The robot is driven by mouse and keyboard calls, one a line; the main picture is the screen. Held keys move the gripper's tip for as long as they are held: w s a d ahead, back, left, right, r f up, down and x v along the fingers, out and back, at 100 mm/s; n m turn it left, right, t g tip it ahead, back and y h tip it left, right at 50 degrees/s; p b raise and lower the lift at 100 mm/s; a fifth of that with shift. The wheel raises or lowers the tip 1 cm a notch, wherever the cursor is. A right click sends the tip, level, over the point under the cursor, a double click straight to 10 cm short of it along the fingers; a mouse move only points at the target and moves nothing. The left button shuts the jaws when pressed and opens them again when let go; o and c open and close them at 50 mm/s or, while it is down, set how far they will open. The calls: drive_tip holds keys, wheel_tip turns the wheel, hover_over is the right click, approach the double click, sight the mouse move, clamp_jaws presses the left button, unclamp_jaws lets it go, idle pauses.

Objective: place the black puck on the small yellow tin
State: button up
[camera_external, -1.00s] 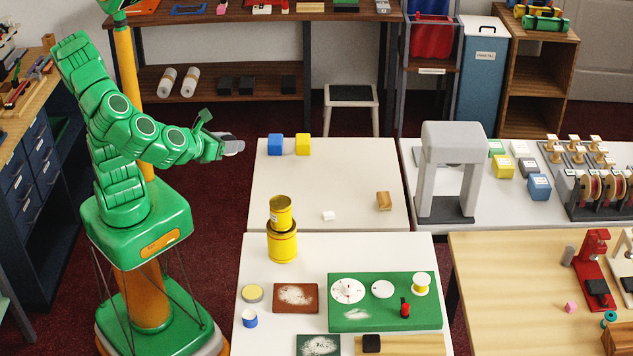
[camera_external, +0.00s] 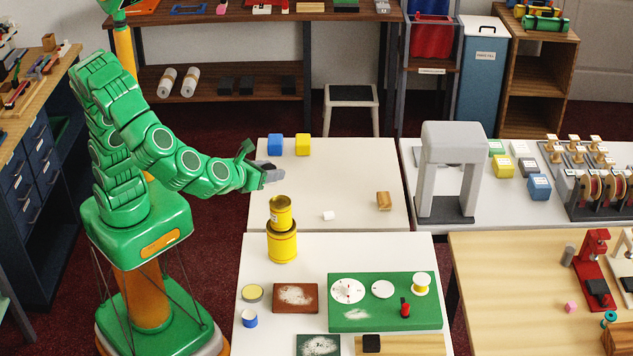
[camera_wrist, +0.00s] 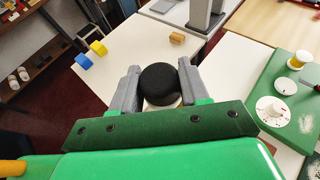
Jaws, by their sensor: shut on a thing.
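The black puck (camera_wrist: 159,85) is between the two grey fingers of my gripper (camera_wrist: 160,88) in the wrist view, and the gripper is shut on it. In the external view my gripper (camera_external: 271,174) is above the far white table, and I cannot make out the puck there. The small yellow tin (camera_external: 281,213) stands upright on a larger yellow tin (camera_external: 282,245) near the back edge of the near white table. My gripper is higher than the small tin and a little to its left. I cannot make out the small tin in the wrist view.
A blue cube (camera_external: 275,145) and a yellow cube (camera_external: 303,145) sit at the back of the far table. A wooden block (camera_external: 384,201) and a small white piece (camera_external: 328,216) lie nearer. A green board (camera_external: 350,318) with discs and a spool covers part of the near table.

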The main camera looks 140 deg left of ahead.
sight(280, 202)
drive_tip(key=shift+w+a+f, duration=0.25)
drive_tip(key=shift+w+f, duration=0.25)
drive_tip(key=shift+f, duration=0.1)
drive_tip(key=shift+w+a+f, duration=0.2)
drive_tip(key=shift+w+f, duration=0.25)
drive_tip(key=shift+f, duration=0.15)
drive_tip(key=shift+w+a+f, duration=0.15)
drive_tip(key=shift+w+f, duration=0.15)
drive_tip(key=shift+f, duration=1.65)
drive_tip(key=shift+f, duration=0.15)
drive_tip(key=o, duration=1)
drive_tip(key=shift+o, duration=0.2)
